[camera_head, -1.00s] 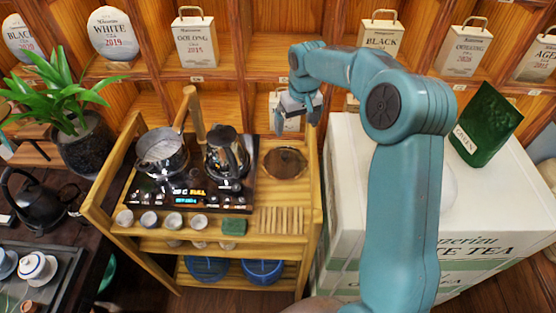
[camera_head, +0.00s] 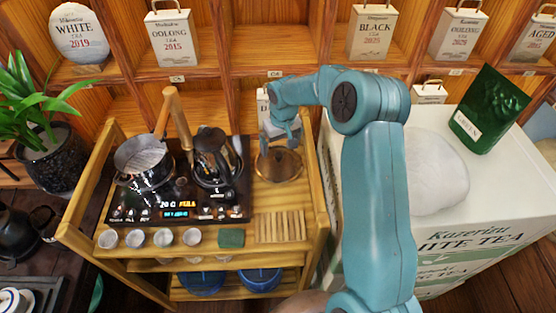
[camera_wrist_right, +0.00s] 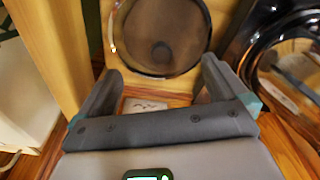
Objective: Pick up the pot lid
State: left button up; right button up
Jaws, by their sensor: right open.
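The pot lid (camera_head: 281,168) is a round, brown-tinted glass disc. It lies on the wooden cart's top, right of the black cooktop. In the right wrist view the lid (camera_wrist_right: 158,22) shows a dark round knob near its middle. My right gripper (camera_head: 280,132) is open and empty, just above and behind the lid in the head view. In the right wrist view its two fingers (camera_wrist_right: 158,82) point toward the lid, with the lid beyond the gap between them. I cannot tell the exact height gap. My left gripper is not in view.
A pot (camera_head: 143,165) and a glass kettle (camera_head: 215,160) stand on the cooktop (camera_head: 150,200) left of the lid. Small cups (camera_head: 163,238), a green block (camera_head: 231,238) and a slatted wooden rack (camera_head: 281,227) line the front. A white crate (camera_head: 455,220) stands right of the cart.

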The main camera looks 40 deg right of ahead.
aim_at(279, 155)
jog(key=shift+w+f, duration=0.1)
jog(key=shift+f, duration=0.2)
jog(key=shift+a+f, duration=0.15)
jog(key=shift+f, duration=0.05)
jog(key=f+p, duration=0.1)
jog(key=f, duration=0.3)
jog(key=shift+w+f+p, duration=0.2)
jog(key=shift+f+p, duration=0.15)
jog(key=shift+f, duration=0.05)
jog(key=shift+s+r, duration=0.15)
jog(key=shift+c, duration=0.9)
jog(key=c, duration=1)
grip_shut()
